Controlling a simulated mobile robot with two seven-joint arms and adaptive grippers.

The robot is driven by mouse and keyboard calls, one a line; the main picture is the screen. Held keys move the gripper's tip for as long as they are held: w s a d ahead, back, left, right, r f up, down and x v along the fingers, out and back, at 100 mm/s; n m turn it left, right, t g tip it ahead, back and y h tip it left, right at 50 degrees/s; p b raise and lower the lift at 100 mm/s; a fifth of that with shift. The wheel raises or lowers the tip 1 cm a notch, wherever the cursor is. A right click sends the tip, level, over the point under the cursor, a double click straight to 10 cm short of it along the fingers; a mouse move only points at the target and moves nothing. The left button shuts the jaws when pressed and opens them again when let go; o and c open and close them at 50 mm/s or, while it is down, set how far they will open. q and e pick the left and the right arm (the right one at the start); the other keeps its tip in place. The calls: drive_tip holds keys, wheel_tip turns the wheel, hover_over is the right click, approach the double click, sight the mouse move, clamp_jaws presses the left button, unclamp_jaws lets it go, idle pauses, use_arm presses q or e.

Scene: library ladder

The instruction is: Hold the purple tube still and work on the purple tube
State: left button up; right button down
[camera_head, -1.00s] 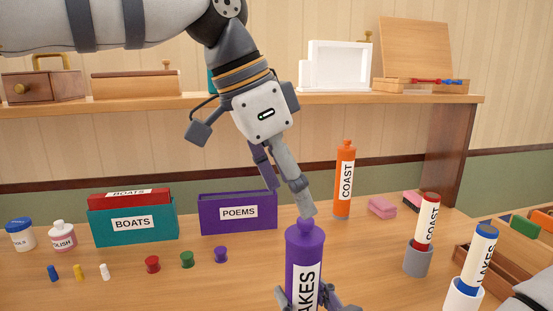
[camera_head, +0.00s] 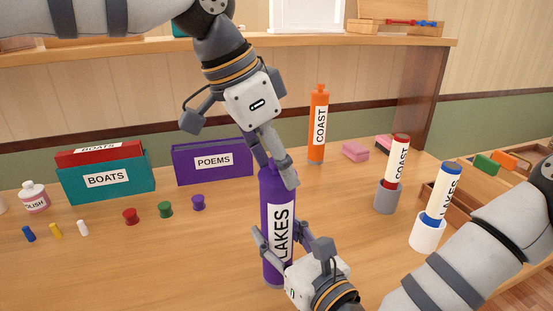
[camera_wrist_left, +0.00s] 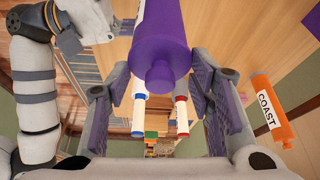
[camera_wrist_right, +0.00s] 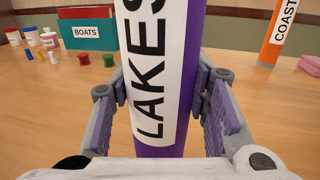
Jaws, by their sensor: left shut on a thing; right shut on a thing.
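The purple tube (camera_head: 277,190) stands upright on the table in the head view, with a white LAKES label. My left gripper (camera_head: 276,168) reaches down from above and is shut on the knobbed cap at its top. Its fingers partly hide the cap, and the knob (camera_wrist_left: 160,74) shows between them in the left wrist view. My right gripper (camera_head: 283,240) comes from the lower right and is shut around the tube's labelled middle. In the right wrist view the tube (camera_wrist_right: 187,100) stands between its fingers.
A purple POEMS box (camera_head: 183,172) and a teal BOATS box (camera_head: 75,188) stand behind to the left. Small coloured stoppers lie before them. An orange COAST tube (camera_head: 317,150) stands behind. Grey (camera_head: 386,199) and white (camera_head: 427,236) holders with tubes stand right.

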use_arm(q)
drive_tip(key=shift+r, duration=0.15)
idle(0.3)
drive_tip(key=shift+r, duration=0.95)
drive_tip(key=shift+r, duration=2)
use_arm(e)
drive_tip(key=c, duration=0.8)
unclamp_jaws()
